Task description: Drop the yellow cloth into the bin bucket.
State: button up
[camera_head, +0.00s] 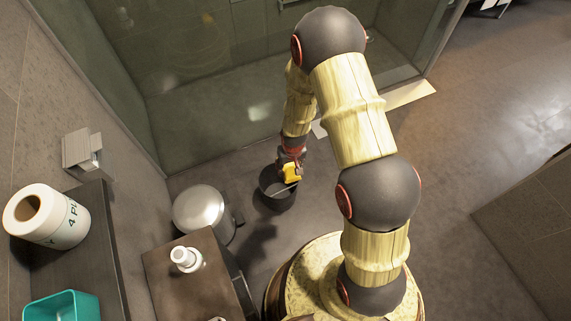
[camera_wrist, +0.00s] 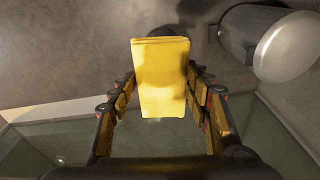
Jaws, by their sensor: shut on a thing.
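The yellow cloth (camera_head: 291,173) is a folded, block-like piece. My gripper (camera_head: 290,160) is shut on it, and the fingers show on both sides of the cloth (camera_wrist: 161,78) in the wrist view. The bin bucket (camera_head: 279,203) is a dark, open bucket on the floor. In the head view the cloth appears over the bucket's opening and hides part of its far rim. The height of the cloth above the rim is hard to tell. In the wrist view a dark shape behind the cloth is mostly hidden.
A silver-lidded pedal bin (camera_head: 201,212) stands close to the left of the bucket. A brown counter (camera_head: 185,270) with a white bottle (camera_head: 186,259) is nearer. A paper roll (camera_head: 47,216) and teal container (camera_head: 62,306) are at left. A glass shower wall (camera_head: 215,110) stands behind.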

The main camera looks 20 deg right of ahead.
aim_at(281, 194)
jog(key=i+l, duration=0.2)
jog(key=l, duration=0.15)
jog(key=i+l, duration=0.2)
jog(key=l, duration=0.15)
jog(key=i+l, duration=0.45)
jog(key=l, duration=0.3)
jog(key=i+l, duration=0.2)
jog(key=l, duration=0.15)
jog(key=i+l+u, duration=0.1)
jog(key=u, duration=0.3)
jog(key=l+u, duration=0.2)
jog(key=u, duration=0.25)
jog(key=l+u, duration=0.15)
jog(key=u, duration=0.25)
jog(key=l+u, duration=0.2)
jog(key=u, duration=1.15)
jog(key=i+l, duration=0.05)
